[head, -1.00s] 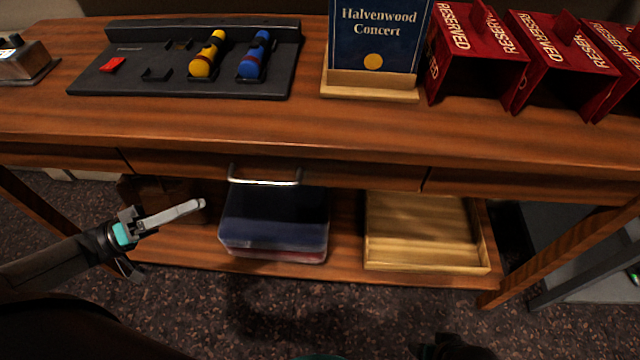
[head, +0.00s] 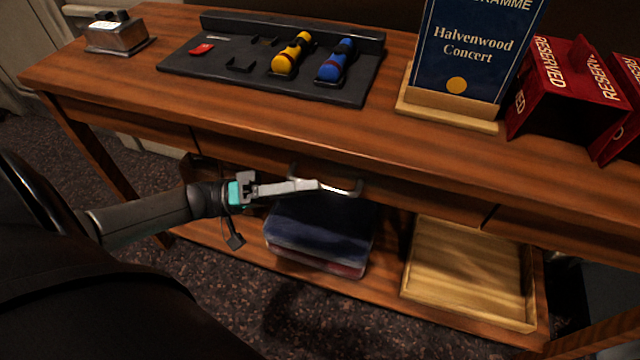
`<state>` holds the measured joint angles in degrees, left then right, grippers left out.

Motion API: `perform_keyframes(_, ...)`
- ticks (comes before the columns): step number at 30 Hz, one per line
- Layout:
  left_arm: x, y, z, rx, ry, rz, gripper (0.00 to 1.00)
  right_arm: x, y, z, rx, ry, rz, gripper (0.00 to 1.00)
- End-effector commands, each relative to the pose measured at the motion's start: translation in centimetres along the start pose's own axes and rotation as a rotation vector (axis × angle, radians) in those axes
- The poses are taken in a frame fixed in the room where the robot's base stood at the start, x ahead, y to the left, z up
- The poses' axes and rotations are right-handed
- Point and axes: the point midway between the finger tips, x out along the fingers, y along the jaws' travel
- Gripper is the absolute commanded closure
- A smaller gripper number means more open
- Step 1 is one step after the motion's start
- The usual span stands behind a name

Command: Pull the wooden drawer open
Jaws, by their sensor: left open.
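The wooden drawer (head: 410,198) sits in the front of the wooden desk, below its top, and looks closed. Its metal handle (head: 345,187) shows a bright bar, with its left part behind my gripper. My left gripper (head: 312,186) reaches in from the left and its fingertips overlap the handle in the picture. It is open. I cannot tell whether a finger touches the handle or is around it. My right gripper is not in view.
On the desk top (head: 220,115) are a dark tray (head: 215,75) with yellow and blue items, a concert sign (head: 465,50) and red reserved signs (head: 565,85). The lower shelf holds folded dark cloths (head: 320,235) and a wooden tray (head: 470,270).

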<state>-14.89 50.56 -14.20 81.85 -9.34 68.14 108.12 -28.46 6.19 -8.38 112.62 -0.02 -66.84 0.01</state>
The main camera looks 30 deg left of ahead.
Motion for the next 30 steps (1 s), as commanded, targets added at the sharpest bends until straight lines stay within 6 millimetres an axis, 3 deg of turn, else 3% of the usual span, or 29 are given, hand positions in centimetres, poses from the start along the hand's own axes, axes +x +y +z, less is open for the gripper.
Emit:
perform_keyframes(6, 2.4, 0.0, 0.0, 0.000, 0.000, 0.002, 0.55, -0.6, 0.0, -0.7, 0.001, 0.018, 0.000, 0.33)
perform_keyframes(17, 2.8, 0.0, 0.0, -0.001, 0.000, -0.001, 0.56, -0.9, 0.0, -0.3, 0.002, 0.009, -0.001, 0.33)
perform_keyframes(28, 2.7, 0.0, 0.0, 0.000, 0.000, 0.000, 0.98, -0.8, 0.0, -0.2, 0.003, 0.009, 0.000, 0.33)
perform_keyframes(30, 2.7, 0.0, 0.0, 0.000, 0.000, 0.000, 1.00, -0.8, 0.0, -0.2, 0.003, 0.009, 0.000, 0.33)
